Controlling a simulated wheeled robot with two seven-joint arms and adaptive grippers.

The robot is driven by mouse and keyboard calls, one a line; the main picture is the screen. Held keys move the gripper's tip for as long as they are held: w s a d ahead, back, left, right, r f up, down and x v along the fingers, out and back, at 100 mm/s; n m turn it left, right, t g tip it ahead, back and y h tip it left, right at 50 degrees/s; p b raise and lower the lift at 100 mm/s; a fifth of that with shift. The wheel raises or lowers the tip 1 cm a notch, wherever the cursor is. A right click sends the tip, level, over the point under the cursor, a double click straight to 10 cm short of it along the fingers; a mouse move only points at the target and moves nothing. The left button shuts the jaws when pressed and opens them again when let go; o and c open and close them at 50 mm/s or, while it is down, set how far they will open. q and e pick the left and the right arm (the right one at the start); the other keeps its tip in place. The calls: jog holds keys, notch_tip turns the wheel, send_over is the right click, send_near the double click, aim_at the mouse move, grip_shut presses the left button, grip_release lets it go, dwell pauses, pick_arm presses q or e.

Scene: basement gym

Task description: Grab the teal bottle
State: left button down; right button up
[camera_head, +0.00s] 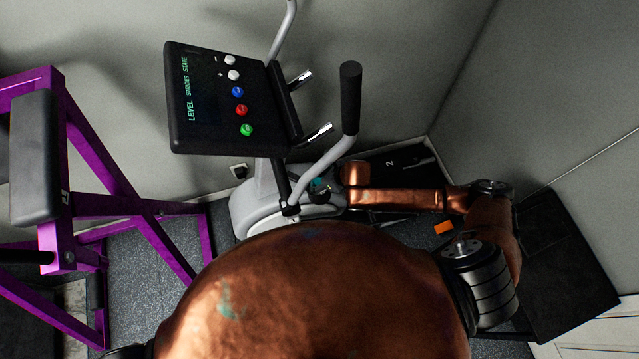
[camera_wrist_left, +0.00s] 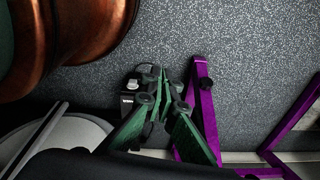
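I cannot make out a whole teal bottle in either view. A small teal patch (camera_head: 318,183) shows beside the exercise machine's column in the head view; I cannot tell whether it is the bottle or part of my right gripper. My right arm reaches in from the right and ends near this patch. My right gripper (camera_head: 322,190) is small, dark and partly hidden there, so its fingers are unclear. My left gripper (camera_wrist_left: 162,86) shows in the left wrist view with green links converging and fingertips close together, nothing visible between them. It is out of sight in the head view.
An exercise machine with a button console (camera_head: 222,100) and a black-gripped handle (camera_head: 350,98) stands ahead. A purple frame with a padded seat (camera_head: 33,155) stands at left. Walls close off the back and right.

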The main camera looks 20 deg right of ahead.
jog(key=c, duration=1.2)
pick_arm(q)
jog(key=shift+s, duration=0.8)
pick_arm(e)
jog(key=shift+c, duration=0.2)
pick_arm(q)
jog(key=shift+w, duration=0.1)
jog(key=shift+r, duration=0.1)
pick_arm(e)
jog(key=shift+r, duration=0.15)
